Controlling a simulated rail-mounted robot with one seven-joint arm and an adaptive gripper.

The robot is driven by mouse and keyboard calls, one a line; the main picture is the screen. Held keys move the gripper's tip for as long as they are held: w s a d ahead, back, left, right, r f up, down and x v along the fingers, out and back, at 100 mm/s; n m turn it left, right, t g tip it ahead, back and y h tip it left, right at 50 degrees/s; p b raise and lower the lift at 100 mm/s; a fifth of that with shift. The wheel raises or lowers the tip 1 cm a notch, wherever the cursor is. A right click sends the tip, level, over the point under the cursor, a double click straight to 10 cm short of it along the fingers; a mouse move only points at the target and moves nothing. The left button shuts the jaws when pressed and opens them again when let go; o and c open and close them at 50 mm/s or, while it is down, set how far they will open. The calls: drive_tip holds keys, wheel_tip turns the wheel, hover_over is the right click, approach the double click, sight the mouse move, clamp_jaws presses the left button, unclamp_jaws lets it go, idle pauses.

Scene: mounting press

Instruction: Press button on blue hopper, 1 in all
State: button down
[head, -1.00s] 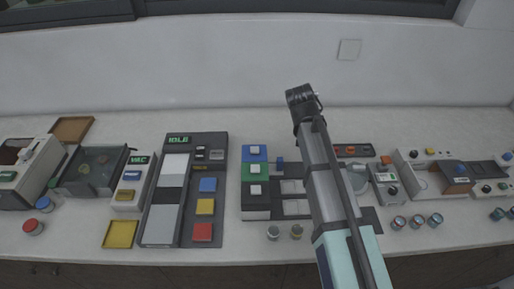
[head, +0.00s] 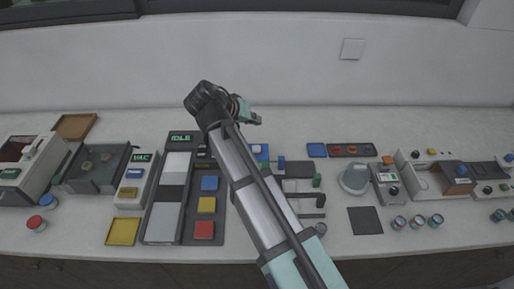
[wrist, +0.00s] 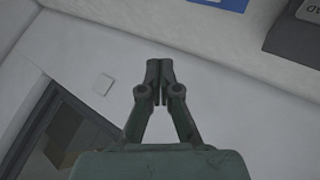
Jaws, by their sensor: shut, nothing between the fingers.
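The blue hopper (head: 264,155) is the back block of a row of coloured hoppers near the middle of the counter. A pale button (head: 256,149) shows on its top, partly hidden by my arm. My gripper (head: 257,119) is above and behind the hopper in the head view, apart from it, close to the wall side. In the wrist view my gripper (wrist: 158,82) is shut with its fingertips together and nothing between them. The green and white hoppers seen earlier are mostly hidden behind my arm.
Left of the arm stands a panel with blue (head: 209,183), yellow and red pads. A dark square mat (head: 364,220) lies to the right, with several small cans beyond it. The wall (head: 330,75) is close behind. A wall plate (wrist: 103,84) shows in the wrist view.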

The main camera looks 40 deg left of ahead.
sight(255, 149)
drive_tip(key=shift+f, duration=0.15)
drive_tip(key=shift+f+b, duration=2.3)
drive_tip(key=shift+f, duration=1.95)
drive_tip(key=shift+f, duration=0.15)
drive_tip(key=shift+f, duration=0.3)
drive_tip(key=shift+f+b, duration=0.45)
drive_tip(key=shift+b, duration=0.05)
drive_tip(key=shift+r, duration=0.1)
drive_tip(key=shift+r+p, duration=0.5)
drive_tip(key=shift+r, duration=0.3)
drive_tip(key=shift+r+p, duration=1.3)
drive_tip(key=shift+r, duration=1.2)
